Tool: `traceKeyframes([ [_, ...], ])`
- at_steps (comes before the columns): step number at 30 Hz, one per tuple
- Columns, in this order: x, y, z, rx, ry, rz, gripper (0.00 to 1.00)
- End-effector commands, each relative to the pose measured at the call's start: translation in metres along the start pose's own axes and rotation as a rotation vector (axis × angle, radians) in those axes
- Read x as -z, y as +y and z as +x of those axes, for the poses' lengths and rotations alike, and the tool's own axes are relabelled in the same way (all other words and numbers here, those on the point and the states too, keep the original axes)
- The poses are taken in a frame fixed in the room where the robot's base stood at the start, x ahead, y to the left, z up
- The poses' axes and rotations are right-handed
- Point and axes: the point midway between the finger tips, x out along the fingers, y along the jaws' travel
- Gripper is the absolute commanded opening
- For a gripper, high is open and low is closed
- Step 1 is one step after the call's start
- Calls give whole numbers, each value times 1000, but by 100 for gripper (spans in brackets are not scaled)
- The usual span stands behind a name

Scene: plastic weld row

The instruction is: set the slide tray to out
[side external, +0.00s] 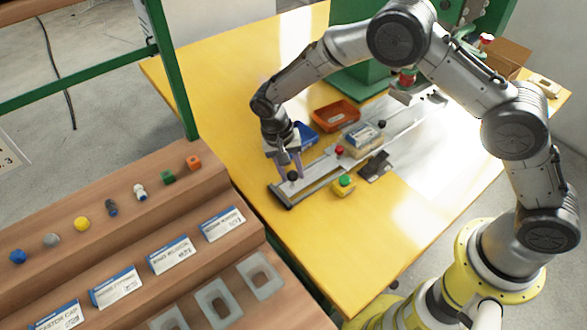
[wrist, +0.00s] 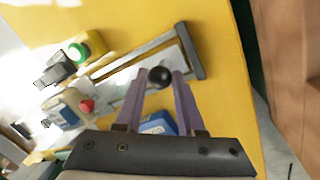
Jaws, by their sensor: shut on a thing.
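The slide tray is a flat grey metal plate in a long low rail (side external: 325,177) on the yellow table. A dark end bar (side external: 280,197) closes the rail's near left end, and it also shows in the wrist view (wrist: 190,52). A round black knob (side external: 292,176) stands on the plate close to that bar. My gripper (side external: 289,172) points down at the knob. In the wrist view the black knob (wrist: 160,77) sits between the two purple fingers of my gripper (wrist: 158,78), which is shut on it.
A yellow box with a green button (side external: 344,184) and a dark clamp (side external: 377,167) stand right of the rail. A red knob (side external: 339,150) and a labelled block (side external: 363,135) lie farther along. Blue (side external: 305,135) and orange (side external: 336,116) bins stand behind. A wooden stepped rack (side external: 130,225) is at left.

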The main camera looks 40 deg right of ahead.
Motion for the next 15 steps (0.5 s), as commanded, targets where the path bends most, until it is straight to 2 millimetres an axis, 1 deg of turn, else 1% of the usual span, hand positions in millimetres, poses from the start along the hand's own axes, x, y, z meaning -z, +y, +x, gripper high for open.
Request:
traceKeyframes([
  [1, -3, -6, -3, 14, 1, -1, 0],
  [5, -3, -7, -3, 17, 2, -2, 0],
  [6, -3, -7, -4, 17, 2, -3, 45],
  [8, -3, -7, -3, 17, 2, -3, 56],
  [9, -3, -6, -3, 16, 2, -3, 63],
  [10, -3, -6, -3, 15, 2, -3, 67],
  [15, -2, -4, -2, 11, 1, -2, 67],
])
